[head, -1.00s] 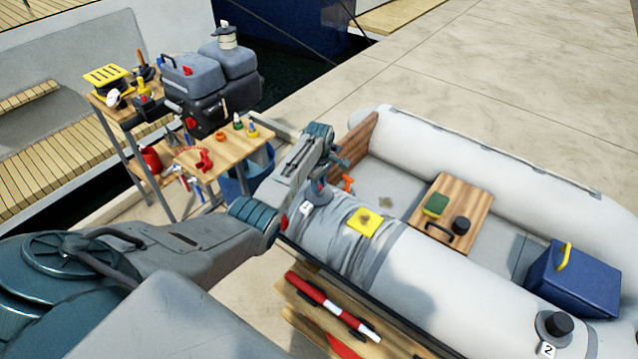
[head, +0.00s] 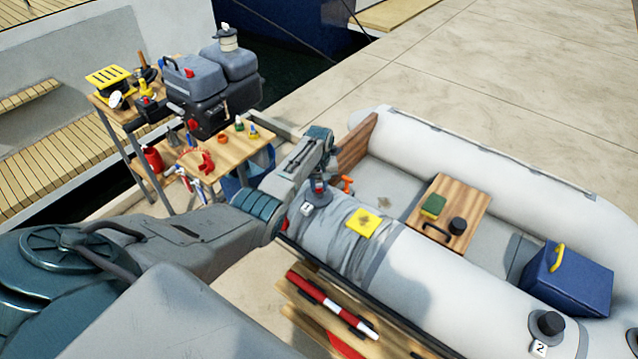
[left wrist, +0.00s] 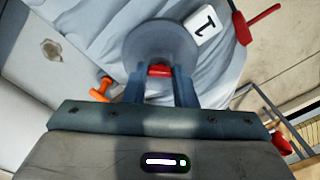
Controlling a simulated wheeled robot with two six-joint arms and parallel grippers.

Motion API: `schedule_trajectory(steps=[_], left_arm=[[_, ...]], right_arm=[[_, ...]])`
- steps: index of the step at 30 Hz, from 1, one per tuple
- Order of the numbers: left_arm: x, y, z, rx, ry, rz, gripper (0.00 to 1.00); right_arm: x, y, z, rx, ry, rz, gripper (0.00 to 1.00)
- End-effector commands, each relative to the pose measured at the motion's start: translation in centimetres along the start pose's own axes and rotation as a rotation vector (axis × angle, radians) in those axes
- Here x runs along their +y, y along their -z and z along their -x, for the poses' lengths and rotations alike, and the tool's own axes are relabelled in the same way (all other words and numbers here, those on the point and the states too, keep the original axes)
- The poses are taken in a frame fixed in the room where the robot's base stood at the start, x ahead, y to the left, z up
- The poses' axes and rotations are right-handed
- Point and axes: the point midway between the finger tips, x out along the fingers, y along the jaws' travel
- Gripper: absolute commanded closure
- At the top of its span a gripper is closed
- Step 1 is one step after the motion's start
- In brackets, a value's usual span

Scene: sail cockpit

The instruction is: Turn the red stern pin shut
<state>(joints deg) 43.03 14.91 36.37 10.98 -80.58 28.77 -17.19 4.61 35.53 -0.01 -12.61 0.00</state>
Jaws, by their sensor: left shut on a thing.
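The red pin (left wrist: 160,70) sits over a round grey valve base (left wrist: 160,45) on the grey boat tube, beside a white tag marked 1 (left wrist: 203,22). In the head view the valve base (head: 316,197) and its tag (head: 306,209) are near the wooden transom. My left gripper (left wrist: 160,88) is shut on the red pin, one finger on each side of it. The fingers hide much of the pin, so its turn angle cannot be told. In the head view my left gripper (head: 320,180) is directly above the valve base. My right gripper is not in view.
An orange handle (head: 347,184) is close beside the gripper, by the transom (head: 357,145). A yellow patch (head: 363,222) lies on the tube. A second valve (head: 550,323), tagged 2, is far along the tube. A workbench (head: 235,150) with tools stands to the left.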

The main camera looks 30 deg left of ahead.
Motion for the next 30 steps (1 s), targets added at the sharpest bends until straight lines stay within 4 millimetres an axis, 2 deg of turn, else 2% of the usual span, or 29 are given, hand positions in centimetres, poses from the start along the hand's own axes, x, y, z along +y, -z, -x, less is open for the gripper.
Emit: schedule_trajectory(steps=[18, 30], left_arm=[[0.03, 0.11, 0.16, 0.003, 0.000, -0.558, 0.98], [0.04, 0.11, 0.13, 0.003, 0.000, -0.766, 0.98]], right_arm=[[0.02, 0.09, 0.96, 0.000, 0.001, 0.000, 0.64], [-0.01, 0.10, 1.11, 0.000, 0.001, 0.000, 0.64]])
